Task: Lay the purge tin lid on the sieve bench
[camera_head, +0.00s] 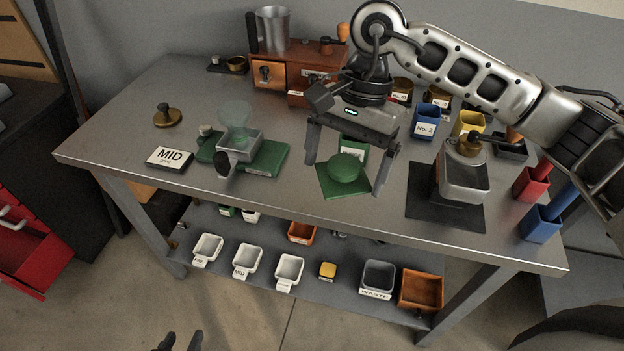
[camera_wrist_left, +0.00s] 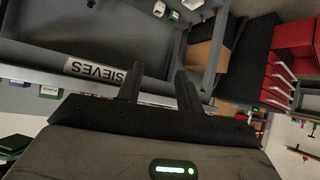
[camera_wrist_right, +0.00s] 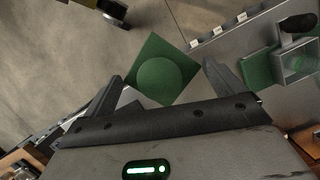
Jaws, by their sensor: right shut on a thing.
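The purge tin lid (camera_head: 345,168), a green square plate with a round raised top, is between the fingers of my right gripper (camera_head: 346,168). In the right wrist view the lid (camera_wrist_right: 160,77) shows between the fingertips (camera_wrist_right: 160,85). I see it over the steel bench (camera_head: 300,210), near its front edge; its exact height is unclear. A green tin with a white label (camera_head: 352,145) shows partly behind my right gripper. My left gripper (camera_head: 180,341) is low at the front, fingers apart and empty. In the left wrist view a SIEVES label (camera_wrist_left: 104,71) marks a grey edge.
A grey container (camera_head: 463,178) on a dark mat stands right, with blue and yellow cups (camera_head: 427,118) behind. The lower shelf holds white trays (camera_head: 247,262) and a WASTE bin (camera_head: 378,277).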

